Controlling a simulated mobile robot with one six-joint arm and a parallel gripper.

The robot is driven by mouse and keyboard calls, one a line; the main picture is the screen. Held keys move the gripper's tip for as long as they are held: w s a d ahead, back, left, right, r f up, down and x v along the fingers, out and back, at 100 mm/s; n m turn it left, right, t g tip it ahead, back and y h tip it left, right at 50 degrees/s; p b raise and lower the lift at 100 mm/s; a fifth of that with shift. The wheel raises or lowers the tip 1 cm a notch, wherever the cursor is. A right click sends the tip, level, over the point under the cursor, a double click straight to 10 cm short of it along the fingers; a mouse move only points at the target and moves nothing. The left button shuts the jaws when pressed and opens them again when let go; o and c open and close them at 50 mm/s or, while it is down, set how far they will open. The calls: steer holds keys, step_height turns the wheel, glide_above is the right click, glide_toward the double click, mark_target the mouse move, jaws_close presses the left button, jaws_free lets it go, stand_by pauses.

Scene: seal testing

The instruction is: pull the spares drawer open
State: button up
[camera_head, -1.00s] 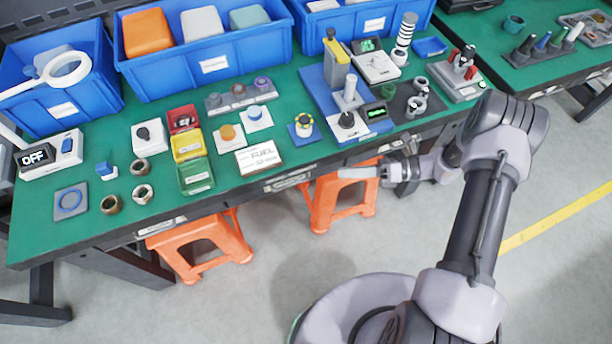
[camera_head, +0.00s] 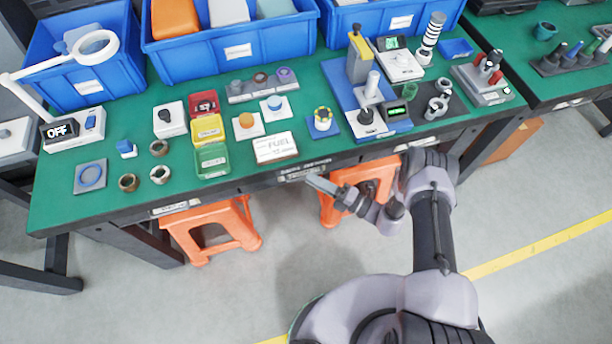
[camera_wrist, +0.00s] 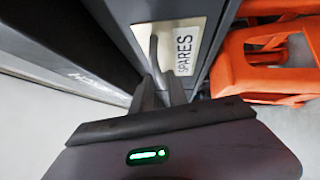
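The spares drawer shows in the wrist view as a grey front with a pale label plate (camera_wrist: 178,45) reading "SPARES". In the head view, a small label plate (camera_head: 304,173) sits on the bench's front edge, but its lettering is too small to read. My gripper (camera_head: 314,182) is just below and in front of that plate, pointing up and left. In the wrist view my gripper's fingers (camera_wrist: 160,72) overlap the label's lower left part.
Orange stools (camera_head: 212,228) stand under the bench; another (camera_head: 345,200) is right behind my gripper. A second front label (camera_head: 176,207) is farther left. The green benchtop (camera_head: 330,160) carries blue bins (camera_head: 235,52) and small parts. Floor in front is open.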

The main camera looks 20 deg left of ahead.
steer(key=shift+x, duration=1.6)
jaws_close()
